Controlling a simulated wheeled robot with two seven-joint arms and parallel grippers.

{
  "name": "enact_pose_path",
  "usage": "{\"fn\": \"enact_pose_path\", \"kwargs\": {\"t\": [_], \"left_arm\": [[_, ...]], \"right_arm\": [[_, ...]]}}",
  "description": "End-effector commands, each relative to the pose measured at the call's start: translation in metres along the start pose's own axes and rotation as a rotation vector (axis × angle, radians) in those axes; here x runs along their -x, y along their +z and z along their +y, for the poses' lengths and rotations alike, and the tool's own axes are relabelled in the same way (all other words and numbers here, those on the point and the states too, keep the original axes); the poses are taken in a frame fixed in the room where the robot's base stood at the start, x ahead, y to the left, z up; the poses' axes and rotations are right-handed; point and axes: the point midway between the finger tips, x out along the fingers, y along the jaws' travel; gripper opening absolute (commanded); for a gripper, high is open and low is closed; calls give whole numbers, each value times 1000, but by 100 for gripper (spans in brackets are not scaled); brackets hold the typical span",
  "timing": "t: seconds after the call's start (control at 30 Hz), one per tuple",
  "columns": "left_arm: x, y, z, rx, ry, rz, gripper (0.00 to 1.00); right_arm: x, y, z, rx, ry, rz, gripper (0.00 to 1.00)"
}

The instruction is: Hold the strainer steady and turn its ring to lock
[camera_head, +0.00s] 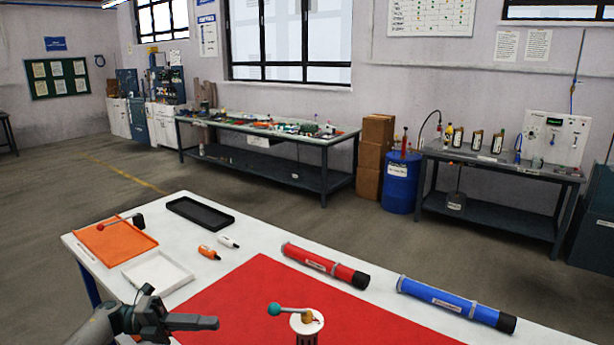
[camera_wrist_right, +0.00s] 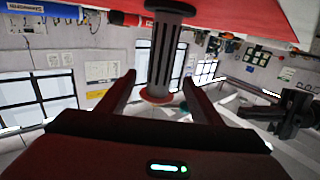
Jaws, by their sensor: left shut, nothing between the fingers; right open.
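The strainer (camera_head: 307,328) stands upright at the front edge of the head view. It has a pale cap with a brass fitting and a teal-knobbed lever (camera_head: 289,310) pointing left. The right wrist view shows its grey slotted body (camera_wrist_right: 166,50) upside down, with a reddish ring (camera_wrist_right: 156,97) at the end toward the camera. My left gripper (camera_head: 212,322) is shut and empty, left of the strainer and apart from it. My right gripper (camera_wrist_right: 163,84) is open, with the strainer appearing between its fingers; contact cannot be told.
A red mat (camera_head: 250,300) covers the table middle. A red tube (camera_head: 325,265) and a blue tube (camera_head: 455,303) lie behind the strainer. An orange tray (camera_head: 115,243), white tray (camera_head: 157,272), black tray (camera_head: 200,213) and two small bottles (camera_head: 208,252) sit at the left.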

Motion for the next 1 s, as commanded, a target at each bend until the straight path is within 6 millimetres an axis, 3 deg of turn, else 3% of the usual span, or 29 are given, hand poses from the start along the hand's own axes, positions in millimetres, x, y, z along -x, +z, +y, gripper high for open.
{"fn": "enact_pose_path", "kwargs": {"t": [0.23,0.73,1.0], "left_arm": [[0,0,0,0,0,0,0],[0,0,-2,0,0,0,0],[-1,6,-32,-1,0,0,0]], "right_arm": [[26,0,0,-1,0,0,59],[30,-2,0,0,0,1,59],[30,-32,0,0,0,1,59]]}}
